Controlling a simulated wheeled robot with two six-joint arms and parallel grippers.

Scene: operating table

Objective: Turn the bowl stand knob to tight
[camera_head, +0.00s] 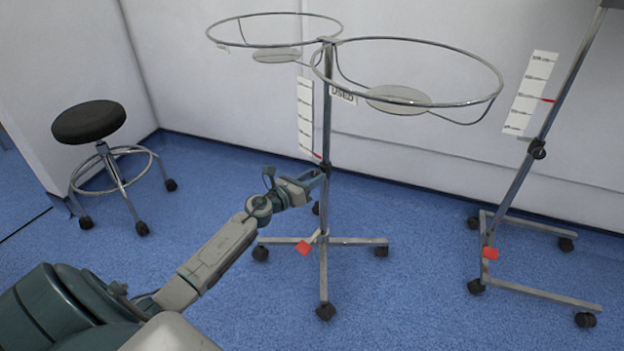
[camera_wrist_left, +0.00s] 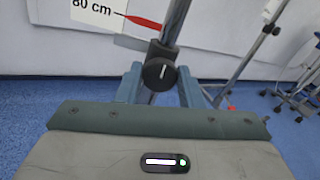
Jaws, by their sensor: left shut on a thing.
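The bowl stand (camera_head: 326,120) is a metal pole on a wheeled base with two wire rings at the top. Its round black knob (camera_wrist_left: 159,74) sits on the pole's collar in the left wrist view, with a short, near-vertical white line on its face. My left gripper (camera_wrist_left: 159,84) has a finger on each side of the knob and is shut on it. In the head view the left gripper (camera_head: 316,180) reaches the pole at mid-height and the knob cannot be made out. My right gripper is in neither view.
A second wheeled stand (camera_head: 515,205) is at the right, and a black stool (camera_head: 89,121) at the left. White walls (camera_head: 450,150) are close behind. A scale card by the pole reads 80 cm beside a red pointer (camera_wrist_left: 144,22). Blue floor (camera_head: 420,300) is clear in front.

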